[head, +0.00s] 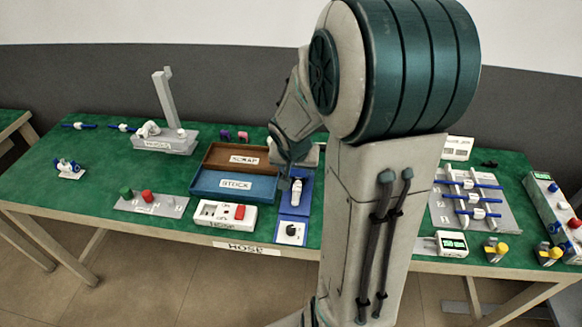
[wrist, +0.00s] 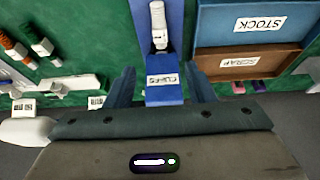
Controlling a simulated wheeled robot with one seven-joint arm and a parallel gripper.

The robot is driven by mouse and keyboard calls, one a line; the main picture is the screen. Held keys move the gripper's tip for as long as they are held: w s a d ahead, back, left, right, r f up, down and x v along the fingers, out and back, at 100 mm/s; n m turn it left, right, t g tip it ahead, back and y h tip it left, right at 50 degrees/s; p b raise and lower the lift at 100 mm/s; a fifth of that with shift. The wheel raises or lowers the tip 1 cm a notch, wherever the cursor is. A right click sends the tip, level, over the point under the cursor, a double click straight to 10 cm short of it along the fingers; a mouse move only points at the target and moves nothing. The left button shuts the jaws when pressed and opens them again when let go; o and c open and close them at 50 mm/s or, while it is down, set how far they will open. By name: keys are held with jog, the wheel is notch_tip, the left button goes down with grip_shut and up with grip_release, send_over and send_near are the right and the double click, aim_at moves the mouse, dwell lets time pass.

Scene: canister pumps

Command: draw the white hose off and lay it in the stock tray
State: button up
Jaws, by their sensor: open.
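The blue stock tray (head: 212,190) lies left of my gripper on the green table, and its corner shows in the wrist view (wrist: 215,30). I see no clear white hose. A small white curved piece (head: 148,129) sits on the grey post unit at the back left. Another white piece (head: 297,190) lies on the blue CUFFS holder (head: 288,209) and shows in the wrist view (wrist: 158,25). My gripper (wrist: 161,88) is open and empty, its fingers either side of the CUFFS label. My arm hides part of the table.
The brown scrap tray (head: 213,156) adjoins the stock tray. A white box (head: 212,218) with a red switch stands in front. A grey plate with blue-and-white fittings (head: 475,198) is at right. Orange and green pieces (wrist: 13,45) lie left in the wrist view.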

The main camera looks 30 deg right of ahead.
aim_at(297, 188)
jog(key=b+x, duration=0.4)
jog(key=x, duration=0.9)
jog(key=shift+f, duration=0.2)
jog(key=c, duration=1.1)
jog(key=shift+o, duration=0.2)
jog(key=shift+a, duration=0.1)
jog(key=shift+s, duration=0.1)
jog(key=shift+s+a+b, duration=0.55)
jog(key=shift+s+b, duration=0.15)
jog(key=shift+b, duration=0.1)
jog(key=shift+s, duration=0.1)
jog(key=shift+s+a+b, duration=0.35)
jog(key=shift+s, duration=0.05)
jog(key=shift+s, duration=0.15)
